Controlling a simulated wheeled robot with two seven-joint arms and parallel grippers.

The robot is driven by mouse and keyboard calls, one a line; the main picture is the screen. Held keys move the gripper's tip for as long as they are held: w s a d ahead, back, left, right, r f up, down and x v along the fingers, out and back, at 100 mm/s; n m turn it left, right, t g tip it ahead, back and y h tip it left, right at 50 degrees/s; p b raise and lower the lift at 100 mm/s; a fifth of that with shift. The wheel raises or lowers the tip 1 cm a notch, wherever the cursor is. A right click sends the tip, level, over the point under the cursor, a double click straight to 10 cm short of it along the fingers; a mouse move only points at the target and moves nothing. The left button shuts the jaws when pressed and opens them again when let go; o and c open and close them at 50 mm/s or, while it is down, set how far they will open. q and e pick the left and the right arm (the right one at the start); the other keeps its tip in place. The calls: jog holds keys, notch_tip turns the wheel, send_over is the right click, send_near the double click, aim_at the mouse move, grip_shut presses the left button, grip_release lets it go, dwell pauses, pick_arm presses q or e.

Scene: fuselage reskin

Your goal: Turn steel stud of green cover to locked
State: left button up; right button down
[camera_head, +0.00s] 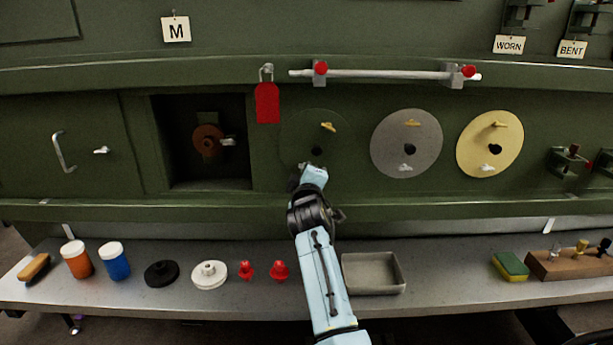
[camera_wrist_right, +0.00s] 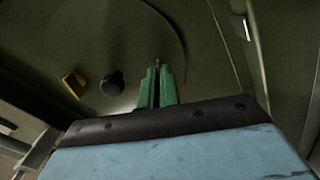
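The green cover (camera_head: 296,140) is a round disc in the fuselage wall, nearly the wall's colour; it also shows in the right wrist view (camera_wrist_right: 132,32). It carries a tilted yellow stud (camera_head: 328,127), also in the wrist view (camera_wrist_right: 75,84), and a black central knob (camera_head: 317,150), also there (camera_wrist_right: 112,84). My right gripper (camera_wrist_right: 157,82) is at the cover's lower edge, its green fingers close together with a thin gap. They sit around the steel stud's place, in line with knob and yellow stud. The steel stud is almost wholly hidden by the fingers. My left gripper is out of view.
A grey cover (camera_head: 388,140) and a yellow cover (camera_head: 472,150) are to the right. An open square bay (camera_head: 178,174) is left, and a red tag (camera_head: 267,103) hangs above. The shelf below holds a grey tray (camera_head: 398,288), red knobs (camera_head: 279,270) and discs.

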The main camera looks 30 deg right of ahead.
jog(key=shift+m, duration=0.6)
jog(key=c, duration=1.6)
grip_release()
jog(key=b+v, duration=0.1)
jog(key=v, duration=1.2)
jog(key=shift+s+a, duration=0.1)
jog(key=shift+s, duration=0.1)
